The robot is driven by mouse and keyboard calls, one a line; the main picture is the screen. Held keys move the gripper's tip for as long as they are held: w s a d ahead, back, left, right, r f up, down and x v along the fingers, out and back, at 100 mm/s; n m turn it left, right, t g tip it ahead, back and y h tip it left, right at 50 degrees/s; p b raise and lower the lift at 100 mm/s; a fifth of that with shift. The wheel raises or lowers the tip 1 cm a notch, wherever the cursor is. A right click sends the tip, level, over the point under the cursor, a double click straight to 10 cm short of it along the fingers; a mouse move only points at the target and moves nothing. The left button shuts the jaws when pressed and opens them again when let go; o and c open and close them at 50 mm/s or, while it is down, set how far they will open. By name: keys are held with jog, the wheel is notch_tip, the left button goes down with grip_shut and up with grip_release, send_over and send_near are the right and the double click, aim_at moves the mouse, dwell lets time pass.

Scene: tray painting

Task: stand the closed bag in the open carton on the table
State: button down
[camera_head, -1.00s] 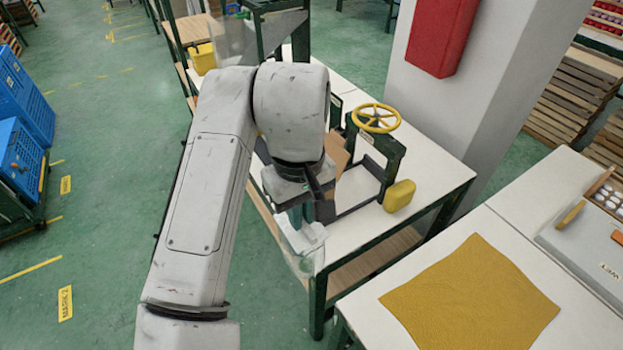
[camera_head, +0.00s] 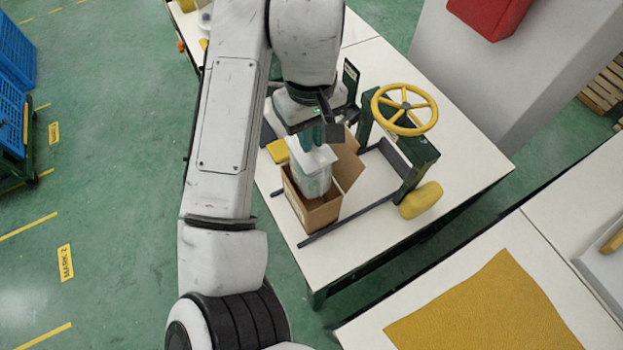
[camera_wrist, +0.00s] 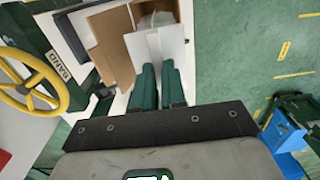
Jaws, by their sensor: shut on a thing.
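The open carton (camera_head: 323,217) is a brown cardboard box with raised flaps. It stands on the white table inside a dark frame; in the wrist view a brown flap (camera_wrist: 109,42) shows. The closed bag (camera_head: 314,172) is pale and partly see-through, with a flat white top. My gripper (camera_head: 318,135) is shut on this top from above. The bag hangs upright at the carton's mouth, its lower part hidden behind the carton's near walls. I cannot tell whether it touches the bottom. In the wrist view the green fingers (camera_wrist: 159,66) pinch the white bag top (camera_wrist: 158,44).
A yellow handwheel (camera_head: 405,108) on a dark green post stands right of the carton. A yellow lump (camera_head: 421,200) lies beside the post, and a yellow block (camera_head: 278,150) sits behind the carton. A yellow sheet (camera_head: 487,310) covers part of the near-right table.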

notch_tip(320, 180, down, 14)
jog(key=shift+f+p, duration=0.2)
jog(key=shift+p, duration=0.4)
jog(key=shift+f, duration=0.1)
jog(key=c, duration=1.2)
grip_release()
notch_tip(320, 180, up, 12)
jog(key=shift+r+b, duration=0.15)
jog(key=shift+b, duration=0.55)
